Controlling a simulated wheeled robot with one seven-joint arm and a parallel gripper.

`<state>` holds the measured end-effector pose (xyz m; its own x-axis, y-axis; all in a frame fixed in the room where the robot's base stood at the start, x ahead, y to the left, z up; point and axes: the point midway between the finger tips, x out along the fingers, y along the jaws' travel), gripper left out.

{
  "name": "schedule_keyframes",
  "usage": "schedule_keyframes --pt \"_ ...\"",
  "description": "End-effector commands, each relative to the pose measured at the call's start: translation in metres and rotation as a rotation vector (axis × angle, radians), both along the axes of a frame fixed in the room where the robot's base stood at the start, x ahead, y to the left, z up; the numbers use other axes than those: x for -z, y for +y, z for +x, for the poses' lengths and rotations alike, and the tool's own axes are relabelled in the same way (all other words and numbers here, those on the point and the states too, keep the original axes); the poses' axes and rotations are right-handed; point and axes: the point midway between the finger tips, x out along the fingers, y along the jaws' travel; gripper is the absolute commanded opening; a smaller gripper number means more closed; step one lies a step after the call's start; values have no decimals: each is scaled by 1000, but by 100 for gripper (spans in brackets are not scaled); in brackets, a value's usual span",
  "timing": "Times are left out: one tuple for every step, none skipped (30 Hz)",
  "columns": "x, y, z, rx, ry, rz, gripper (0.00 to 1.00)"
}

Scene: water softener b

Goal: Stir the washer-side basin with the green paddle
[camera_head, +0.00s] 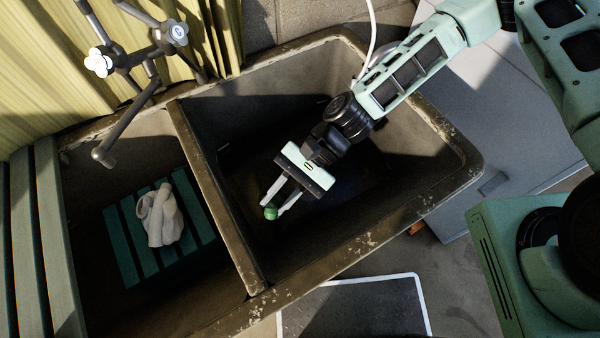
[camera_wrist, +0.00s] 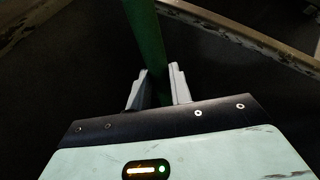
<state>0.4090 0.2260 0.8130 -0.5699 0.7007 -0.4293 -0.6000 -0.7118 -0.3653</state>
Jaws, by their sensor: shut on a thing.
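My gripper (camera_head: 281,198) reaches down into the right basin (camera_head: 400,195) of a worn double sink, on the side of the grey washer-like cabinet. It is shut on the green paddle (camera_head: 271,212), of which only a small green end shows between the fingertips in the head view. In the wrist view the paddle's green shaft (camera_wrist: 148,45) runs up from between the fingers (camera_wrist: 155,90). The paddle's lower end is hidden, and I cannot tell whether it touches the dark basin floor.
A divider (camera_head: 215,195) separates the basins. The left basin holds a green slatted rack (camera_head: 120,245) with a crumpled white cloth (camera_head: 160,217) on it. A faucet (camera_head: 130,60) hangs over the left basin. A grey cabinet (camera_head: 470,110) stands right, and a white-edged mat (camera_head: 355,305) lies in front.

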Motion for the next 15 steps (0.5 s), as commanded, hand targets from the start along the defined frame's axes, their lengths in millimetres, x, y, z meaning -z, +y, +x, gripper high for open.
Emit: schedule_keyframes --pt "0 4 4 0 -2 1 0" --pt "0 7 6 0 -3 0 0" --pt "0 9 7 -1 -2 0 0" --pt "0 10 9 -2 -1 1 0" --pt "0 11 10 -1 -1 1 0" --pt "0 12 11 -1 -1 1 0" --pt "0 13 11 0 -1 1 0" --pt "0 13 11 0 -1 1 0" --pt "0 13 11 0 -1 1 0" --pt "0 13 11 0 -1 1 0" --pt "0 13 11 0 -1 1 0" --pt "0 13 11 0 -1 1 0" --pt "0 13 11 0 -1 1 0" --pt "0 13 11 0 -1 1 0" --pt "0 13 11 0 -1 1 0"
